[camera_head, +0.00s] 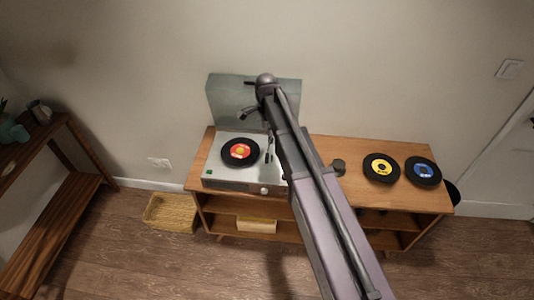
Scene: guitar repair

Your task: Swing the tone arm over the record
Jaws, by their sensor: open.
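The record player (226,184) sits on the left of a wooden cabinet, its lid (226,100) raised against the wall. A black record with a red and yellow label (239,152) lies on its platter. The tone arm (269,150) is a thin piece to the right of the record, apart from it and partly beside my arm in the picture. My gripper (247,113) shows small and dark in front of the lid, above the back of the player. It is open, and I see nothing in it. My arm hides the player's right edge.
Two more records, one with a yellow label (381,168) and one with a blue label (423,171), lie on the right of the cabinet top (325,150). A small dark object (338,167) stands near my arm. A basket (170,213) is on the floor, and a wooden shelf (55,215) stands at left.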

